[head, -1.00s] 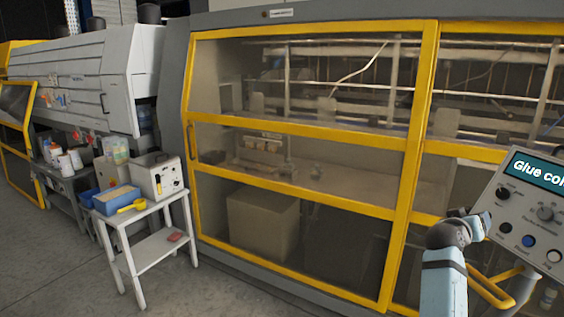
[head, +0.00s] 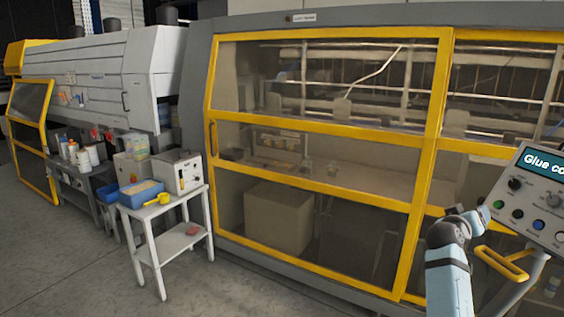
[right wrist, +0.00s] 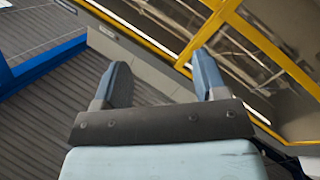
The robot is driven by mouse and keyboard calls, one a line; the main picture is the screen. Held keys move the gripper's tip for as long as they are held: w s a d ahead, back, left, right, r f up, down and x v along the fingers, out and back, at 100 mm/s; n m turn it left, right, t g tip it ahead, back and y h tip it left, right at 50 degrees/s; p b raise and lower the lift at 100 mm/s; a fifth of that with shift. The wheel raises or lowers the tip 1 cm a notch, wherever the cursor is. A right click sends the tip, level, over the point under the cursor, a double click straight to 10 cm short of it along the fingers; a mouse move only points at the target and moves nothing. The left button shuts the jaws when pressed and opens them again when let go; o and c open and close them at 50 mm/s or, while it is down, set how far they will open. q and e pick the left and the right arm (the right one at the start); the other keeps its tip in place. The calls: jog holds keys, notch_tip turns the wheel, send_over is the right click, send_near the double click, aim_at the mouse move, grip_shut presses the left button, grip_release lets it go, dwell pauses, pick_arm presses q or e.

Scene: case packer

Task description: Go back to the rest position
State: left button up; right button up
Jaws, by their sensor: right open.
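My right arm (head: 448,275) comes up from the bottom right of the head view, with its bent end just left of the control panel (head: 535,200). A screen on that panel reads "Glue co…", cut off by the picture edge. In the right wrist view my right gripper (right wrist: 160,78) has its two blue-grey fingers wide apart with nothing between them. Beyond the fingers are the grey floor and a yellow-framed machine. My left gripper is not in view.
The case packer with yellow-framed clear doors (head: 330,125) fills the middle and right. A small white stand (head: 150,240) at left carries a blue tray (head: 130,200), a yellow scoop (head: 160,199) and a grey box (head: 180,178). Floor (head: 60,270) at lower left is clear.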

jog(key=w+d+f+n+t+y, duration=0.3)
jog(key=w+d+f+n+t, duration=0.1)
jog(key=w+d+f+n, duration=0.25)
jog(key=w+a+t+y, duration=0.3)
jog(key=w+a+y, duration=0.1)
jog(key=a+y, duration=0.5)
jog(key=s+a+f+g+y, duration=0.1)
jog(key=s+a+f, duration=0.35)
jog(key=f, duration=0.35)
jog(key=s+a+f+g+y, duration=0.1)
jog(key=s+a+f, duration=0.2)
jog(key=s+f, duration=0.4)
jog(key=s+a+f+g+y, duration=0.1)
jog(key=s+a+f, duration=0.4)
jog(key=s+f, duration=0.3)
jog(key=s+a+f+g+y, duration=0.15)
jog(key=s+a+f, duration=0.35)
jog(key=s, duration=0.5)
jog(key=s+a+f+g, duration=0.1)
jog(key=s+a+f, duration=0.1)
jog(key=s, duration=0.8)
jog(key=s+a+f+m+g, duration=0.1)
jog(key=s+a+f, duration=0.2)
jog(key=s, duration=0.7)
jog(key=shift+s+a, duration=0.15)
jog(key=shift+a, duration=0.5)
